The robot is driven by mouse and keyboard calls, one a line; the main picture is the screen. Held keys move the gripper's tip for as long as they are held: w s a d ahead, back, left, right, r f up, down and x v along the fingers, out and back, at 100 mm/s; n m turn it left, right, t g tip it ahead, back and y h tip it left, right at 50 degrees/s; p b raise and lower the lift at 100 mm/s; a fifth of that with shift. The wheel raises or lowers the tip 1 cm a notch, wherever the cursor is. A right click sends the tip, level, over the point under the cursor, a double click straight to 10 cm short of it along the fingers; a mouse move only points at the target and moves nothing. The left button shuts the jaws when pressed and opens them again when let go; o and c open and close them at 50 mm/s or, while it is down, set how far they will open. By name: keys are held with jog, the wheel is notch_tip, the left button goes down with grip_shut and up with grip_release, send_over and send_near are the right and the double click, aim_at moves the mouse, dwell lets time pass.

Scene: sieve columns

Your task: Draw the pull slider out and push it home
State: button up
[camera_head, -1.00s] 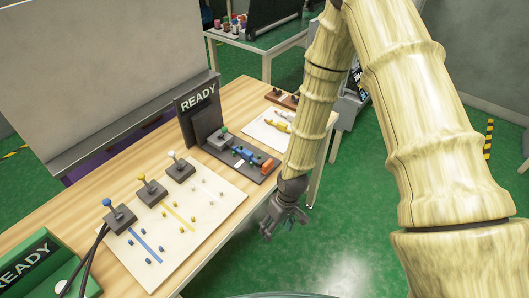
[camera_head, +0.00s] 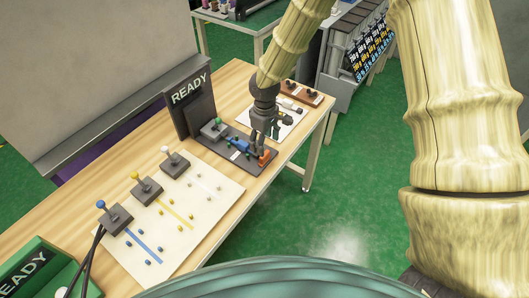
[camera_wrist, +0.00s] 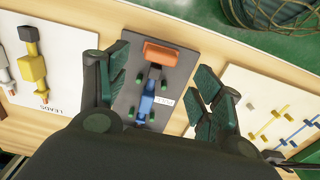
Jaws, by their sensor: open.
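The slider unit is a dark board (camera_wrist: 186,68) on the wooden table. It carries a blue slider piece (camera_wrist: 146,105) with a dark narrow part, an orange block (camera_wrist: 158,53) at one end, green pegs and a small white label. In the head view, the blue piece (camera_head: 238,144) and orange block (camera_head: 266,157) show beside my gripper (camera_head: 264,137). My gripper is open and empty above the board. In the wrist view its fingers (camera_wrist: 158,90) stand apart on either side of the blue piece and the orange block. I cannot tell its exact height above them.
A READY panel (camera_head: 188,97) stands behind the board. A cream board (camera_head: 175,215) with several levers and pegs lies to the left. A white LEADS board (camera_wrist: 70,45) with plugs lies on the other side. The table's edge and green floor (camera_head: 285,225) are close in front.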

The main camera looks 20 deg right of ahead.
aim_at(265, 157)
jog(key=shift+f+p, duration=0.85)
jog(key=shift+f, duration=2.75)
jog(key=shift+c, duration=0.2)
